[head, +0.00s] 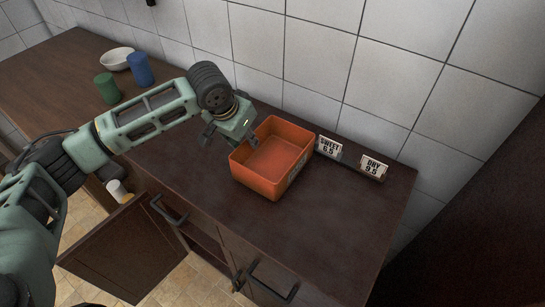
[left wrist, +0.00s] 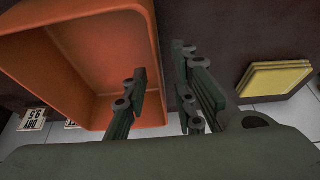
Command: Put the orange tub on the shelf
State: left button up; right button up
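The orange tub (head: 262,184) stands upright and looks empty on the dark wooden counter, near the tiled wall. My left gripper (head: 232,138) is at the tub's left wall. In the left wrist view the tub (left wrist: 60,55) fills the upper left. There my left gripper (left wrist: 165,100) is open, one finger on the inner side of the tub wall and the other outside it, with a gap between them. I cannot tell whether either finger touches the wall. My right gripper is out of view. No shelf is clearly recognisable; an open cabinet (head: 205,244) shows below the counter.
The cabinet door (head: 125,250) hangs open at the front. Price signs, SWEET (head: 329,147) and DRY (head: 374,168), stand right of the tub. A green cup (head: 107,88), blue cup (head: 139,69) and white bowl (head: 116,58) stand far left.

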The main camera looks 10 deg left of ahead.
aim_at(253, 153)
pick_arm(q)
jog(key=shift+w+p+x, duration=0.2)
jog(key=shift+p+x, duration=0.1)
jog(key=shift+x, duration=1.7)
jog(key=shift+d+r, duration=0.1)
jog(key=shift+r, duration=0.05)
grip_shut()
